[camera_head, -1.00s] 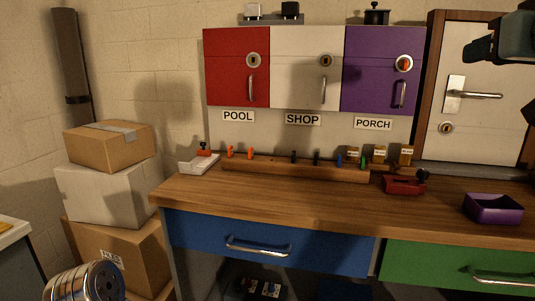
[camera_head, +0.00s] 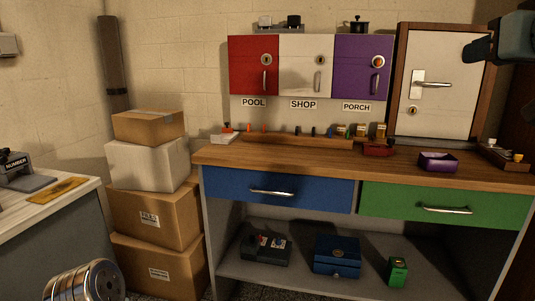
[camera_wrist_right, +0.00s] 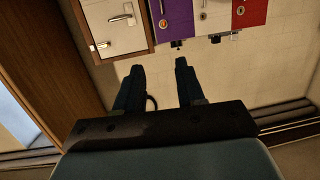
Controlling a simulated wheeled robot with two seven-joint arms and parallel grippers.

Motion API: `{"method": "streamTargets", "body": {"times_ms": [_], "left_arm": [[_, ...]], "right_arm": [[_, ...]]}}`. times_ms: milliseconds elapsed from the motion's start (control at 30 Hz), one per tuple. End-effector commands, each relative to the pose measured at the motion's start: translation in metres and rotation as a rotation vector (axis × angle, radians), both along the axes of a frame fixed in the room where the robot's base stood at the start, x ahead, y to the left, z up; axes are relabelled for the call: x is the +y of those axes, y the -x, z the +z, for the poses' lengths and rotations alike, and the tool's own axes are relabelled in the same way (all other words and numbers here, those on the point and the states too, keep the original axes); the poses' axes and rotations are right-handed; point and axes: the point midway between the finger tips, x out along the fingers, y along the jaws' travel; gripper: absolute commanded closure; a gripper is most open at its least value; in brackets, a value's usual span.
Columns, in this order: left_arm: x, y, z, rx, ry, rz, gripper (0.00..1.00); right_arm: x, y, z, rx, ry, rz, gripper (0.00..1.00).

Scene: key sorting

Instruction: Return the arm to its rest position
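My right gripper (camera_head: 478,48) shows at the top right of the head view, in the air in front of the white door. In the right wrist view its two fingers (camera_wrist_right: 158,66) stand apart with no key seen between them. A small dark curved shape shows beside one finger; I cannot tell what it is. My left gripper is not in the head view. The wooden key rack (camera_head: 300,142) lies along the back of the workbench with several small coloured keys in it. The red cabinet (camera_head: 254,66), white cabinet (camera_head: 304,70) and purple cabinet (camera_head: 357,70) above are closed.
The workbench (camera_head: 290,163) has a closed blue drawer (camera_head: 230,186) and green drawer (camera_head: 400,203). A red block (camera_head: 377,150) and purple tray (camera_head: 438,168) sit on top. Stacked boxes (camera_head: 150,215) stand left of it, beside another counter (camera_head: 75,200). The door (camera_head: 437,100) is closed.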

Motion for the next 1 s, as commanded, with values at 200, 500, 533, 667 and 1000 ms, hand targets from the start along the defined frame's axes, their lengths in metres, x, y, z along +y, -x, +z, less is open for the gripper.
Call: {"method": "streamTargets", "body": {"times_ms": [200, 500, 533, 667, 1000], "left_arm": [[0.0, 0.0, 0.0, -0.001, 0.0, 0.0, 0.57], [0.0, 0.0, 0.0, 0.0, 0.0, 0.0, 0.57], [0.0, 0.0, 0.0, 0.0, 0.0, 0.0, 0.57], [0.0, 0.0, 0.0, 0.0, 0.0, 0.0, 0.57], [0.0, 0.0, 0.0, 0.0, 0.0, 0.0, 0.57]], "right_arm": [[0.012, -0.024, -0.02, 0.036, 0.01, 0.029, 0.62], [0.035, -0.071, -0.065, 0.109, 0.026, 0.088, 0.62], [0.038, -0.077, -0.072, 0.12, 0.028, 0.096, 0.62], [0.055, -0.107, -0.111, 0.176, 0.033, 0.14, 0.62], [0.123, -0.192, -0.312, 0.432, -0.016, 0.314, 0.62]]}}
